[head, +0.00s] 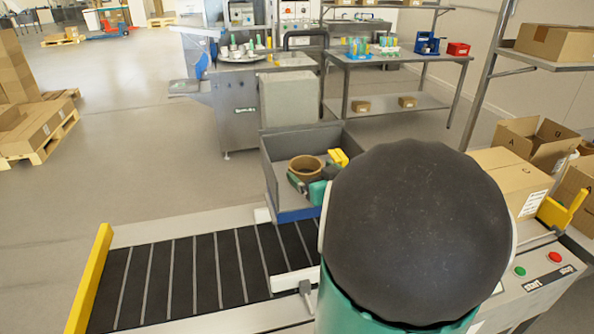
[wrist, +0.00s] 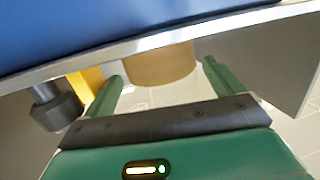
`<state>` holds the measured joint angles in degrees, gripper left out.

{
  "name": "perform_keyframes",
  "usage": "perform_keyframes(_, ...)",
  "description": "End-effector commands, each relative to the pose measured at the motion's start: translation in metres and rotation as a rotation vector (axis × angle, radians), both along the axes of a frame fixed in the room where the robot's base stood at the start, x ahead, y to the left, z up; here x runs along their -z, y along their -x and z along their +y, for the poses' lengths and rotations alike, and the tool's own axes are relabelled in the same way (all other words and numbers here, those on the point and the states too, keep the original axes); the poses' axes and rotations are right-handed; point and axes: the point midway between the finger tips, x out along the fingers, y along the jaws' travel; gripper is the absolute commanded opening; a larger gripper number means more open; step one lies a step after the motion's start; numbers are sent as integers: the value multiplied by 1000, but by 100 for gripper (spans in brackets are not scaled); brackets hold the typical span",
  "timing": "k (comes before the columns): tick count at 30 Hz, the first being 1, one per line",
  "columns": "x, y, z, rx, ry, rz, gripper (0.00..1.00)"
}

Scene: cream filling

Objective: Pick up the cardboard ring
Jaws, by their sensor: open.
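The brown cardboard ring (head: 306,165) sits in the grey metal bin (head: 277,172) at the end of the conveyor, with its round opening facing up. My gripper (head: 311,178) reaches into the bin beside the ring, with its green fingers open. In the wrist view the ring (wrist: 158,66) shows ahead, between the two spread fingers of my gripper (wrist: 160,77). Its upper part there is hidden by the bin's edge. I cannot tell whether either finger touches the ring.
A yellow part (head: 339,157) stands in the bin right of the ring. The bin's walls surround my gripper closely. The black conveyor belt (head: 190,268) in front is clear. Open cardboard boxes (head: 535,140) and a control panel (head: 535,275) stand at the right.

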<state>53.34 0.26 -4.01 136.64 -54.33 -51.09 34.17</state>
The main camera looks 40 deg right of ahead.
Motion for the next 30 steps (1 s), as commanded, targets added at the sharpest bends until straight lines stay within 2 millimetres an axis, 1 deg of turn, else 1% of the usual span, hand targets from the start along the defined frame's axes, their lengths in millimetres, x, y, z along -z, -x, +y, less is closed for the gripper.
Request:
perform_keyframes(3, 4, -18, -6, -3, -2, 1, 94)
perform_keyframes(7, 7, -34, -12, -1, -1, 2, 94)
perform_keyframes(10, 7, -39, -14, -1, 0, 1, 94)
perform_keyframes(16, 7, -39, -14, 0, 0, 0, 94)
perform_keyframes(21, 7, -39, -14, 0, 0, 1, 61)
perform_keyframes(30, 6, -39, -14, 0, 0, 1, 61)
